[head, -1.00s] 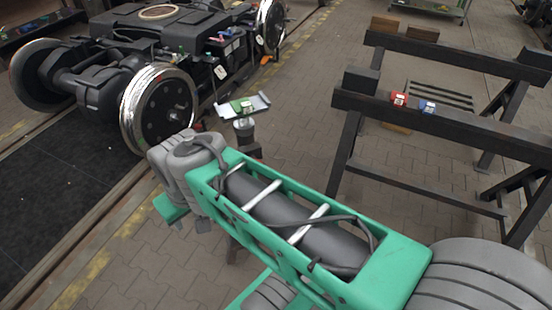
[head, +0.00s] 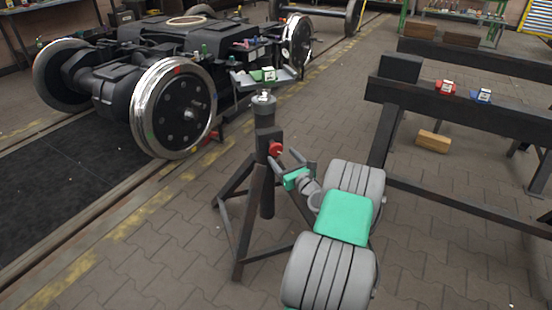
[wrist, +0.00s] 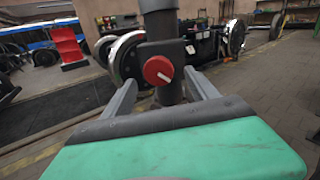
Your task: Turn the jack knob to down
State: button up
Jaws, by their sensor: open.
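The jack (head: 265,180) is a dark post on splayed legs in the middle of the head view. Its red round jack knob (head: 275,149) sits on the side of the post's block, facing my gripper. In the wrist view the knob (wrist: 158,70) shows a white pointer mark aimed to the lower right. My gripper (head: 293,163) is open and empty. In the wrist view its two fingers (wrist: 161,88) stand left and right of the knob, nearer to the camera. I cannot tell whether they touch it.
The bogie with its wheels (head: 172,107) stands behind the jack on the left. A dark trestle (head: 470,118) carrying a red box (head: 445,87) and a blue box (head: 483,96) is at the right. A wooden block (head: 433,141) lies by it. The paved floor in front is clear.

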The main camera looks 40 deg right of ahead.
aim_at(277, 152)
jog(key=b+x, duration=0.1)
jog(key=x, duration=0.4)
jog(key=shift+w, duration=0.25)
jog(key=c, duration=1.4)
